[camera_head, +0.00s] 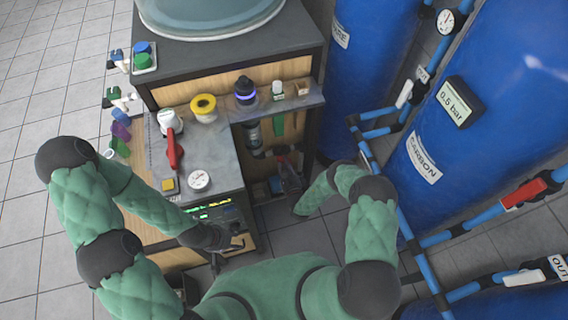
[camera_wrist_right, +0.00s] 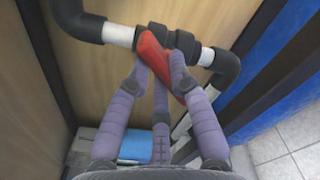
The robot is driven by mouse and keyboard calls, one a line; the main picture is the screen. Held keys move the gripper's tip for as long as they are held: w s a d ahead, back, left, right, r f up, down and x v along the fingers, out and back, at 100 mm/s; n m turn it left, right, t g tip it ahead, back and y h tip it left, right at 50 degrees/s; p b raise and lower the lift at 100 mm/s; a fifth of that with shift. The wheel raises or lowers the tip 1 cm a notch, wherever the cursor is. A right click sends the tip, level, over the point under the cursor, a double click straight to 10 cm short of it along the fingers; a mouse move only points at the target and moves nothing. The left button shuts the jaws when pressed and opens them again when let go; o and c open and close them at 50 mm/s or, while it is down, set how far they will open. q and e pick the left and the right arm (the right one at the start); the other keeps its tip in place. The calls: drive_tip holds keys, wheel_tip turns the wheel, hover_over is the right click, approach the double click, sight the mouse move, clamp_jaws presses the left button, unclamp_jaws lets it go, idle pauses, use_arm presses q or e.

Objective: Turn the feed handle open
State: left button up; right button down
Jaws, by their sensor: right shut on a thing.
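A red handle (camera_wrist_right: 154,54) sits on a black valve body (camera_wrist_right: 181,42) in a white pipe run inside the cabinet. The handle slants down and right, across the line of the pipe. My right gripper (camera_wrist_right: 160,78) is closed around this handle, with purple fingers on both sides and one below it. In the head view my right gripper (camera_head: 289,178) reaches into the lower cabinet opening, where the handle is small and partly hidden. No feed label is readable on it. My left gripper (camera_head: 222,257) hangs low in front of the counter, and its fingers are too unclear to judge.
A grey counter (camera_head: 215,150) holds another red handle (camera_head: 174,150), a yellow roll (camera_head: 204,105) and a gauge (camera_head: 198,180). Blue tanks (camera_head: 445,150) and blue pipes (camera_head: 420,262) stand close on the right. Wood panels and black elbows (camera_wrist_right: 226,67) surround the gripped handle closely.

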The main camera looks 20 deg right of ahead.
drive_tip(key=n, duration=0.4)
drive_tip(key=shift+f+n, duration=0.15)
drive_tip(key=shift+n, duration=0.15)
drive_tip(key=shift+f+n, duration=0.15)
drive_tip(key=shift+n, duration=1.65)
drive_tip(key=c, duration=1.1)
unclamp_jaws()
drive_tip(key=s, duration=1.2)
drive_tip(key=shift+d, duration=0.2)
